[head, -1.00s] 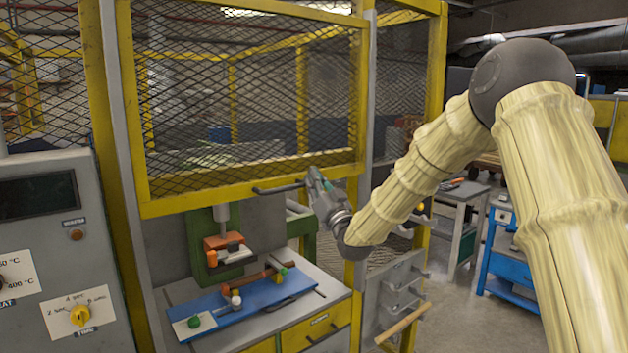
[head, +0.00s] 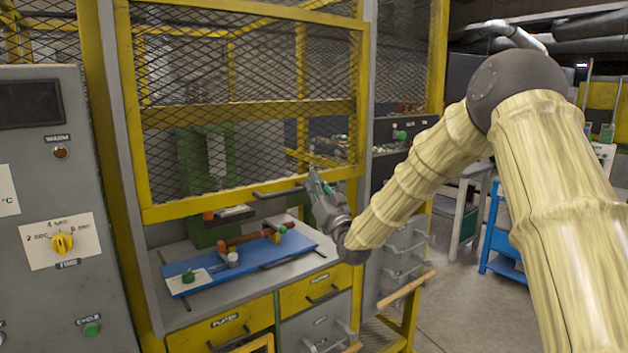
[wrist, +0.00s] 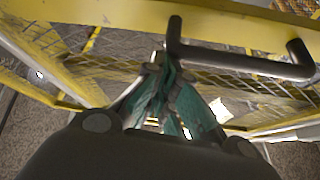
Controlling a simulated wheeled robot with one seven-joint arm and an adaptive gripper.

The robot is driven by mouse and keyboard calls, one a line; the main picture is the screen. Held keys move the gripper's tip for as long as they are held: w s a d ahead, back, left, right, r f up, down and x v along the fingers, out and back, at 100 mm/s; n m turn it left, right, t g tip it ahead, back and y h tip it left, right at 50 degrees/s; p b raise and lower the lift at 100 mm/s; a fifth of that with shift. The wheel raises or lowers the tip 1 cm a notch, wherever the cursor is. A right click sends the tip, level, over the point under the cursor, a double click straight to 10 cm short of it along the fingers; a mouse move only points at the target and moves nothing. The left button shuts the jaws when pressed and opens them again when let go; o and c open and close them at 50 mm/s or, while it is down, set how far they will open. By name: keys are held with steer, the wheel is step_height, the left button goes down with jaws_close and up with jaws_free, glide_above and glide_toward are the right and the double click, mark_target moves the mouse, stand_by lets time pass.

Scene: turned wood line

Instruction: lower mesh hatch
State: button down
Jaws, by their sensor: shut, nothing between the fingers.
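The mesh hatch (head: 225,203) is a yellow frame with dark wire mesh, part-way down the front of a press booth. Its lower rail hangs above the bench, leaving a gap. A dark bar handle (head: 278,193) sticks out from the lower rail; the handle is close in the wrist view (wrist: 245,64). My gripper (head: 313,172) is at the handle's right end, fingers shut with nothing between them. In the wrist view my fingertips (wrist: 163,68) are beside one end of the handle. I cannot tell whether they touch it.
Below the hatch, a blue fixture board (head: 240,262) lies on the grey bench, with the green press (head: 195,165) behind. A grey control panel (head: 50,190) stands at the left. Drawers (head: 315,292) sit under the bench. Floor is open at the right.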

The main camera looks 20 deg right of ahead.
step_height(320, 180, down, 31)
steer(key=b, duration=1.8)
steer(key=shift+f, duration=0.15)
